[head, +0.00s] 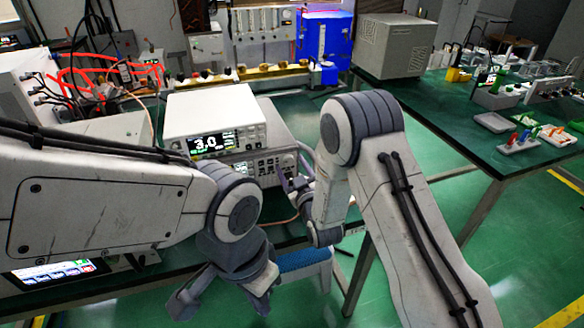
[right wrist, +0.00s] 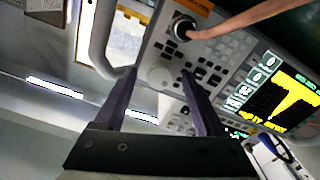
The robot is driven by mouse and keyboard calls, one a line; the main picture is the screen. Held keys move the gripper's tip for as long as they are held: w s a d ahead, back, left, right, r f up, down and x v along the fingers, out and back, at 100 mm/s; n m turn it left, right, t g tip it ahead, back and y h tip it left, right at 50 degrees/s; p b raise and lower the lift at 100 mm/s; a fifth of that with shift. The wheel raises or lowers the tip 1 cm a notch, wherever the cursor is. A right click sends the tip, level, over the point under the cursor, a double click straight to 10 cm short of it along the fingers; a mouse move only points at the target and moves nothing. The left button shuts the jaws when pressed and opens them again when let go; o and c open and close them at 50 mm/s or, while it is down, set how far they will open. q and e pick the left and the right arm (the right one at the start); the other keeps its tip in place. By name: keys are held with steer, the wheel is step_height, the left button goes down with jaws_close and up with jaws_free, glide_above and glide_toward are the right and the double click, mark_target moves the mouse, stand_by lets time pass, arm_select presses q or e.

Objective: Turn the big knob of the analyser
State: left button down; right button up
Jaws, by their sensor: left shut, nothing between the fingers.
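The analyser (head: 268,167) is the lower instrument on the bench, with a small screen and keys on its front. Its panel fills much of the right wrist view (right wrist: 222,62), tilted, with a yellow trace on the screen. The big knob (right wrist: 161,76) is a pale round dial, seen between my right fingertips; I cannot tell if they touch it. My right gripper (right wrist: 159,76) is open and points at the panel. In the head view it (head: 294,178) is at the analyser's right front and hides the knob. My left gripper (head: 224,298) is shut and empty, low in front of the bench.
A white instrument (head: 212,118) reading 3.0 sits on the analyser. A cable runs from a round connector (right wrist: 183,27) close to the knob. A blue stool (head: 303,262) stands below the bench edge. A second green table (head: 440,110) is at the right, with open floor between.

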steer(key=b+v, duration=0.2)
steer(key=v, duration=0.8)
steer(key=shift+s, duration=0.25)
steer(key=shift+r, duration=0.1)
